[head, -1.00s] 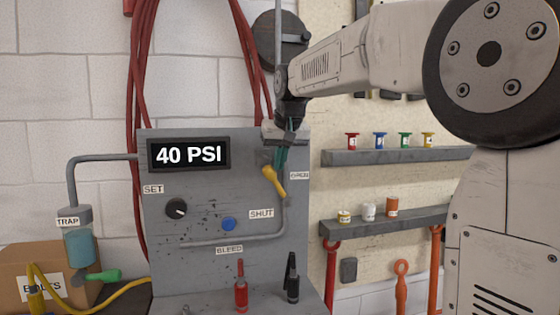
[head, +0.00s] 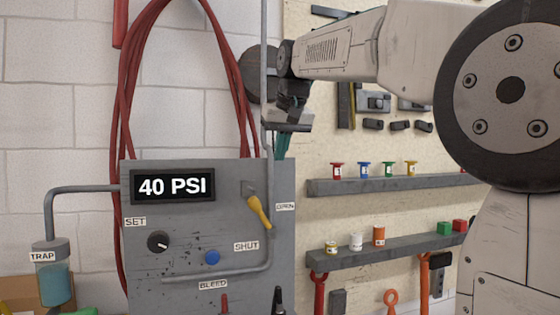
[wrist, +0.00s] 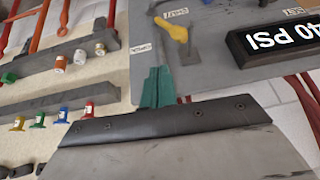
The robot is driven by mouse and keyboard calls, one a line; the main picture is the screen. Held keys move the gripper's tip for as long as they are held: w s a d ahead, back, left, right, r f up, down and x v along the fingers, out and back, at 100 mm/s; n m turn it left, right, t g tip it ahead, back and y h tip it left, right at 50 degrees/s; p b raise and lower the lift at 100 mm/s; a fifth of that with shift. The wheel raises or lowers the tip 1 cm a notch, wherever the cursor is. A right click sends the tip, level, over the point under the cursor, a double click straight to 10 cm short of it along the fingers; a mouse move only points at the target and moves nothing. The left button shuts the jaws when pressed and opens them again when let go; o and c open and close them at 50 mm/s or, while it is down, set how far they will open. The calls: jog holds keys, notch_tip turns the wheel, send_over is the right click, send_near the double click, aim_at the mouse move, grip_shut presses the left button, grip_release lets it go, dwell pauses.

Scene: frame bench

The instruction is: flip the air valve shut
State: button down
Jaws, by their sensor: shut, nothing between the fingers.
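The air valve's yellow lever (head: 259,212) is on the front of the grey panel (head: 190,222), slanting down and to the right from its pivot. Its free end lies between the OPEN label (head: 285,207) on the right and the SHUT label (head: 246,246) at lower left. In the wrist view the lever (wrist: 173,29) shows upside down, beyond my fingertips. My gripper (head: 282,147) has its teal fingers together and empty. It is above and right of the lever, near the panel's top edge, and apart from the lever. The fingers also show in the wrist view (wrist: 157,87).
A display reading 40 PSI (head: 173,186), a black SET knob (head: 157,241) and a blue button (head: 212,257) are on the panel. A grey pipe (head: 220,273) runs below the lever. Red hoses (head: 128,120) hang behind. Shelves (head: 390,185) with small items stand right.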

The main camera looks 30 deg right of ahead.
jog(key=s+a+f+g, duration=0.1)
jog(key=s+a+f, duration=0.2)
jog(key=s+f, duration=0.7)
jog(key=s+a+f+n+g, duration=0.1)
jog(key=s+a+f, duration=0.2)
jog(key=s+f, duration=0.8)
jog(key=s+a+f+n+g, duration=0.1)
jog(key=s+a+f+g, duration=0.1)
jog(key=s+f, duration=0.8)
jog(key=shift+s+a+f+y, duration=0.3)
jog(key=shift+a+f+y, duration=0.1)
jog(key=shift+a, duration=0.3)
